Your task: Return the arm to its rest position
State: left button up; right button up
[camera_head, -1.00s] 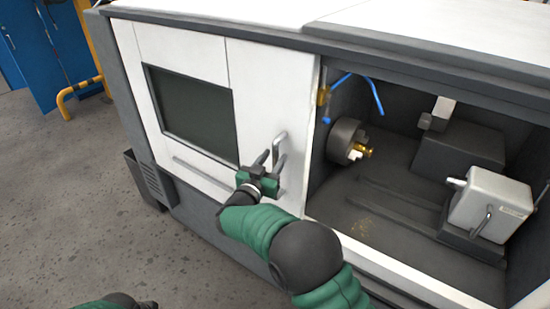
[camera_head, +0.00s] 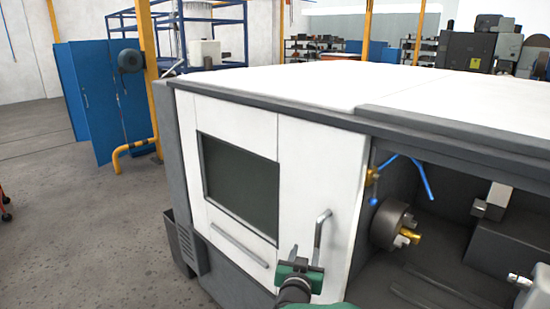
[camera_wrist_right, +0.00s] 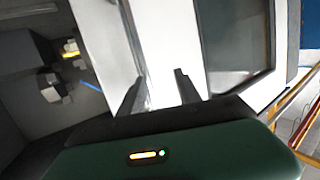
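My right gripper (camera_head: 304,257) is in front of the white door panel, at the lower end of the metal door handle (camera_head: 321,230). Its green body points toward the door and its two dark fingers stand apart. In the right wrist view the fingers of the right gripper (camera_wrist_right: 157,92) are also apart, with white panel behind them and nothing visibly clamped. I cannot tell whether a finger touches the handle. My left gripper is not in view.
The white and grey machine (camera_head: 300,92) fills the right side. Its opening shows a round chuck (camera_head: 391,222) and a blue hose (camera_head: 422,178). A dark window (camera_head: 240,185) is left of the handle. Grey floor (camera_head: 90,220) lies free at left, before blue panels (camera_head: 92,100).

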jog(key=s+d+f+n+g+y, duration=0.1)
jog(key=s+d+f+g, duration=0.2)
jog(key=s, duration=0.8)
jog(key=s+d+f+n+g+y, duration=0.1)
jog(key=s+d+f+g, duration=0.3)
jog(key=s+f, duration=0.4)
jog(key=s+d+f+n+g+y+b, duration=0.1)
jog(key=s+f+g, duration=0.4)
jog(key=s, duration=0.9)
jog(key=shift+d+f+g+y, duration=0.3)
jog(key=shift+d+f+y, duration=0.2)
jog(key=shift+d, duration=0.7)
jog(key=shift+d, duration=0.3)
jog(key=shift+a, duration=0.2)
